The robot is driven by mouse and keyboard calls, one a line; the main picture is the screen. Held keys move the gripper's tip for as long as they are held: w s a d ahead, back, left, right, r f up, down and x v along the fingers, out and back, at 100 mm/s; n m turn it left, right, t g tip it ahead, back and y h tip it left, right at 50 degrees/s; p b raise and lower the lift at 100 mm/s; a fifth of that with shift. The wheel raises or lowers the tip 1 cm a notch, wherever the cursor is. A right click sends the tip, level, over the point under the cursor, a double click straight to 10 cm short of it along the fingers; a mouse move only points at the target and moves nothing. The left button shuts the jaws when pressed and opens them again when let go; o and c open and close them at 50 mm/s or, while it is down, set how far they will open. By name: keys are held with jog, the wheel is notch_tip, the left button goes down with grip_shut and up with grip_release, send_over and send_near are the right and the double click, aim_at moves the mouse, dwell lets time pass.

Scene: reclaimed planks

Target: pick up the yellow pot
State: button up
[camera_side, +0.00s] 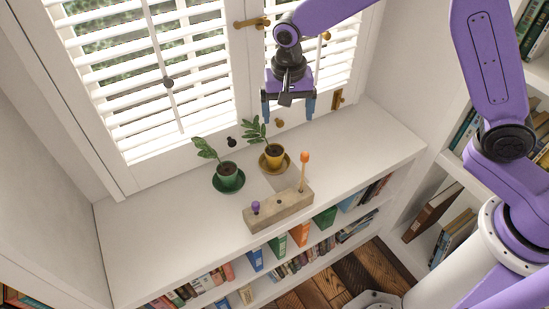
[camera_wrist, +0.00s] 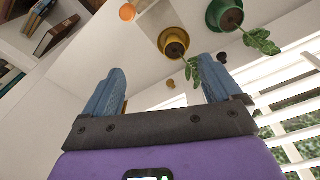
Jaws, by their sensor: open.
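The yellow pot (camera_side: 274,155) holds a leafy plant and stands upright on a yellow saucer on the white shelf top, near the window in the side view. It also shows at the top of the wrist view (camera_wrist: 174,40), beyond my fingertips. My gripper (camera_side: 289,108) is above the shelf, to the right of and higher than the yellow pot. Its blue fingers are apart with nothing between them; they also show in the wrist view (camera_wrist: 165,72). The gripper does not touch the pot.
A green pot (camera_side: 227,172) with a plant stands left of the yellow one. A block (camera_side: 282,210) with an orange-topped peg (camera_side: 303,170) and a purple knob (camera_side: 255,206) lies in front. Shuttered windows (camera_side: 150,70) are behind. The shelf's left and right ends are clear.

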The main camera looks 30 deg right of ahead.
jog(key=w+f+m, duration=0.6)
jog(key=w+f, duration=0.1)
jog(key=w, duration=0.1)
send_over(274, 150)
jog(key=s+a, duration=0.1)
jog(key=s, duration=0.1)
jog(key=shift+h, duration=0.3)
notch_tip(274, 150, down, 11)
jog(key=shift+r, duration=0.1)
jog(key=shift+w+d+f, duration=0.1)
jog(key=shift+w+f, duration=0.1)
jog(key=shift+f, duration=0.8)
jog(key=shift+w+d+f, duration=0.15)
jog(key=shift+f, duration=0.85)
jog(key=shift+w+d+f, duration=0.1)
jog(key=shift+w+f, duration=0.1)
jog(key=shift+f, duration=0.8)
jog(key=c, duration=1.3)
jog(key=shift+r, duration=6.55)
jog(key=shift+f, duration=0.15)
notch_tip(274, 150, down, 9)
jog(key=n, duration=0.3)
jog(key=shift+f+n, duration=0.1)
jog(key=shift+n, duration=0.3)
jog(key=shift+f, duration=1.5)
